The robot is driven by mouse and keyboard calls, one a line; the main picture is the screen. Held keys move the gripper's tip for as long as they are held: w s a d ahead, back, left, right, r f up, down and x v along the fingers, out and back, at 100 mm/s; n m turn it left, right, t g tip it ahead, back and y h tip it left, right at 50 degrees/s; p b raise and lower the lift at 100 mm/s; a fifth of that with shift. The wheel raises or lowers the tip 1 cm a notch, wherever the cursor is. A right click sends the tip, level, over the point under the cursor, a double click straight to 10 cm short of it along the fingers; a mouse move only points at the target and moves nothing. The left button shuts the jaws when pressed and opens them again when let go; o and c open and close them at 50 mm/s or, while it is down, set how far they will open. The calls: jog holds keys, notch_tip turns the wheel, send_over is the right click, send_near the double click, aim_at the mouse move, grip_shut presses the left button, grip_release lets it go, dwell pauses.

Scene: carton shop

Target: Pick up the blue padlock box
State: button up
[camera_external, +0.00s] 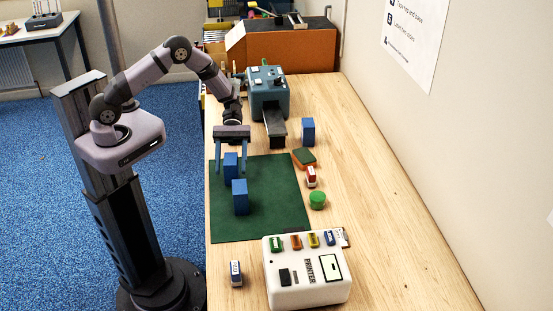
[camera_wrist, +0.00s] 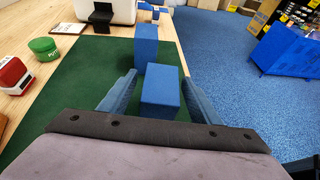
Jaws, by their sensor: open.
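Three plain blue boxes are in the external view; no padlock marking can be made out on any of them. One blue box (camera_external: 230,165) stands on the green mat between the fingers of my gripper (camera_external: 230,172). In the wrist view this nearer box (camera_wrist: 160,88) sits between the open fingers (camera_wrist: 159,80), with space seen on both sides. A second blue box (camera_external: 240,198) stands upright on the mat close by, and it shows beyond the fingers in the wrist view (camera_wrist: 146,45). A third blue box (camera_external: 308,131) stands on the wood, right of the mat.
The green mat (camera_external: 275,185) lies on the wooden bench (camera_external: 370,215). A teal machine (camera_external: 267,90) stands behind it.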

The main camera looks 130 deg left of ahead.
aim_at(231, 179)
jog(key=shift+f, duration=0.2)
notch_tip(231, 179, down, 2)
jog(key=shift+f+p, duration=0.1)
jog(key=shift+p, duration=0.4)
jog(key=shift+d+f, duration=0.1)
jog(key=shift+f, duration=0.2)
jog(key=shift+p+x, duration=1)
jog(key=shift+w+d+f, duration=0.25)
jog(key=shift+w+f, duration=0.05)
jog(key=shift+c, duration=0.3)
jog(key=c, duration=1.2)
jog(key=shift+o, duration=0.2)
jog(key=shift+r, duration=0.15)
